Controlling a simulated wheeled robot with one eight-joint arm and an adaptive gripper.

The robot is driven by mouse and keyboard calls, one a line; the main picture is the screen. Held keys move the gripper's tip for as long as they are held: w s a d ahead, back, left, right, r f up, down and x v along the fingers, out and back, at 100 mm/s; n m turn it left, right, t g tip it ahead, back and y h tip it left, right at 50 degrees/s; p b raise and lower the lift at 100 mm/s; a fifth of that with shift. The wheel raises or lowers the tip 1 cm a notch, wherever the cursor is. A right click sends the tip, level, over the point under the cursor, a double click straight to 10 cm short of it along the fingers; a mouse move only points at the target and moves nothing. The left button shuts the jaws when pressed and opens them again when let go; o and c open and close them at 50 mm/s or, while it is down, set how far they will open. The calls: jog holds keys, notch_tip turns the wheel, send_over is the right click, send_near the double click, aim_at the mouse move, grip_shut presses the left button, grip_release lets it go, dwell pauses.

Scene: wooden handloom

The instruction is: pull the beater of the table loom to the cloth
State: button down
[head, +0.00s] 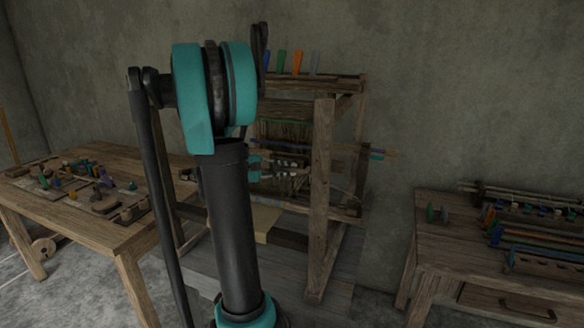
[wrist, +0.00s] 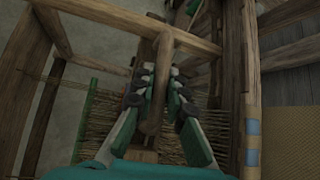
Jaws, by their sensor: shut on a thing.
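The wooden table loom (head: 322,190) stands against the back wall in the head view, partly hidden behind my arm. In the wrist view my gripper (wrist: 161,72) is shut around a narrow wooden bar (wrist: 154,112), with one finger on each side. The bar looks like part of the beater, but where it joins the loom is hard to tell. Brown threads (wrist: 105,122) lie on both sides of the fingers. A tan woven cloth (wrist: 290,145) is at the right, apart from the gripper, beyond a wooden beam with blue bands (wrist: 252,110).
Loom frame timbers (wrist: 110,15) cross close above and beside the fingers. A worktable (head: 75,205) with small tools stands left of the loom. Another table (head: 470,240) with rods and coloured pieces stands right. Bare floor shows between the loom and the right table.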

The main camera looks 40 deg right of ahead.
jog(key=shift+n+y, duration=0.6)
jog(key=shift+y, duration=0.3)
jog(key=shift+s+a+r, duration=0.3)
jog(key=shift+s+a, duration=0.1)
jog(key=shift+a, duration=0.35)
jog(key=shift+s+a+r, duration=0.35)
jog(key=shift+s+a, duration=0.1)
jog(key=shift+a, duration=0.35)
jog(key=shift+s+a+r, duration=0.3)
jog(key=shift+s+a, duration=0.1)
jog(key=shift+a, duration=0.35)
jog(key=c, duration=1.6)
grip_release()
jog(key=shift+a, duration=0.1)
jog(key=shift+o, duration=0.3)
jog(key=v, duration=1.2)
jog(key=shift+f, duration=0.15)
